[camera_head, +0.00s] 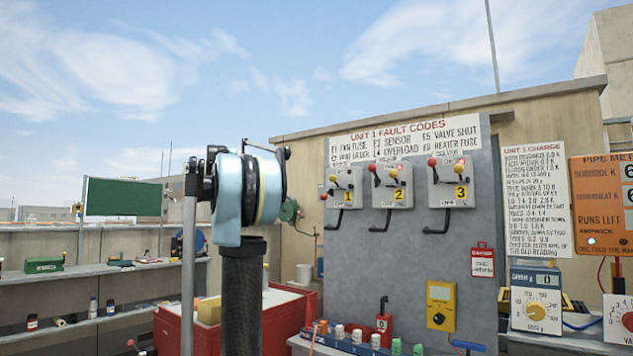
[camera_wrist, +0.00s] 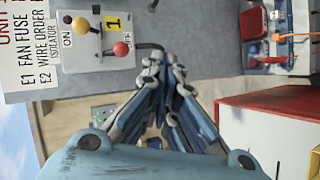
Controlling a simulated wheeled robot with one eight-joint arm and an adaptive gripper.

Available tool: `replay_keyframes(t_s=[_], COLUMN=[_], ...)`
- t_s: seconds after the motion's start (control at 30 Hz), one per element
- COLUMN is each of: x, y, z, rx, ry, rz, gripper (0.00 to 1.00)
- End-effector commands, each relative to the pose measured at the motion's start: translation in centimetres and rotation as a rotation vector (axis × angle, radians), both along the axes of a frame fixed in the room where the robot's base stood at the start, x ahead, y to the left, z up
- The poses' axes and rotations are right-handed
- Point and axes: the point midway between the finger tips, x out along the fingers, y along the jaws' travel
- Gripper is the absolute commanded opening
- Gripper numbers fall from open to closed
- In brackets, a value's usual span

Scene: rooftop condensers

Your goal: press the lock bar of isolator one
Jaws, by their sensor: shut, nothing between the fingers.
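Isolator one (camera_head: 345,186) is a pale box marked with a yellow 1 on the grey panel. It also shows in the wrist view (camera_wrist: 99,62), turned sideways. A red ball knob (camera_wrist: 120,49) sits near its OFF mark, and a yellow ball knob (camera_wrist: 81,24) sits nearer ON. A black bent bar (camera_head: 335,222) sticks out from its lower edge and also shows in the wrist view (camera_wrist: 151,47). My gripper (camera_wrist: 165,72) is shut and empty, its tips close to this bar in the picture; I cannot tell whether they touch. The head view hides the fingers behind my wrist.
Isolators two (camera_head: 395,187) and three (camera_head: 452,186) stand to the right, each with its own black bar. A red chest (camera_head: 300,312) and a ledge with colored plugs (camera_head: 355,345) lie below. A fault-code sign (camera_head: 405,142) hangs above.

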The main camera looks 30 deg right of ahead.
Motion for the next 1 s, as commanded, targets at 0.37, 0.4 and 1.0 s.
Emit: replay_keyframes(t_s=[0.37, 0.4, 1.0], x=[5.2, 5.4, 5.4], y=[-3.8, -3.9, -5.0], z=[9.6, 10.0, 10.4], rx=[-0.236, -0.247, -0.261], ry=[0.018, 0.018, 0.019], rz=[-0.069, -0.072, -0.078], gripper=[0.0, 0.0, 0.0])
